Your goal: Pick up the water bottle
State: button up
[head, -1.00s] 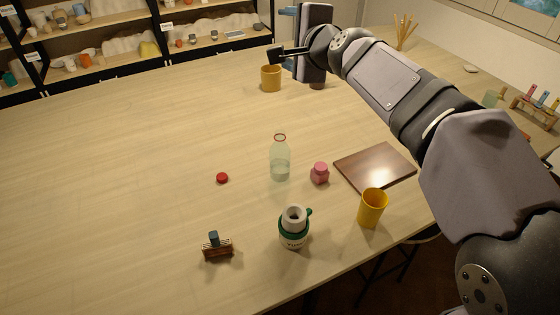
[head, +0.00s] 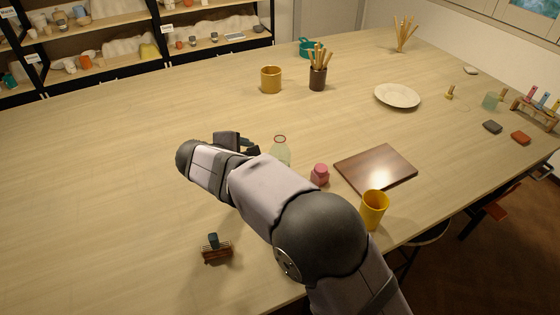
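The water bottle (head: 281,152) is clear and pale green with a red ring at its neck. It stands upright near the middle of the table in the head view, its lower part hidden behind my arm. My gripper (head: 253,147) is just left of the bottle, at about the height of its body in the picture. Its dark fingers point toward the bottle and are partly hidden by my wrist. I cannot tell whether they are open or whether they touch the bottle.
A pink jar (head: 320,175) stands close to the bottle's right, beside a brown board (head: 375,168) and a yellow cup (head: 373,209). The left side of the table (head: 90,190) is clear.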

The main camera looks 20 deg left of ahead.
aim_at(279, 157)
jog(key=shift+w+d+f+n+t+h+p, duration=0.25)
jog(key=shift+w+d+n+t+h+p, duration=0.3)
jog(key=shift+w+d+n+p, duration=1.1)
jog(key=shift+w+d+f+n+t+h+p, duration=0.2)
jog(key=shift+w+d+n+t+h+p, duration=0.5)
jog(key=shift+n, duration=1.7)
jog(key=shift+w+d+f+n+t+h+p, duration=0.1)
jog(key=shift+w+d+f+n+t+p, duration=0.15)
jog(key=shift+w+d+n+t+p, duration=1.1)
jog(key=shift+s+a+f+n+g+p, duration=0.25)
jog(key=shift+a+n+g+p, duration=0.15)
jog(key=shift+n+g, duration=0.25)
jog(key=c, duration=1.3)
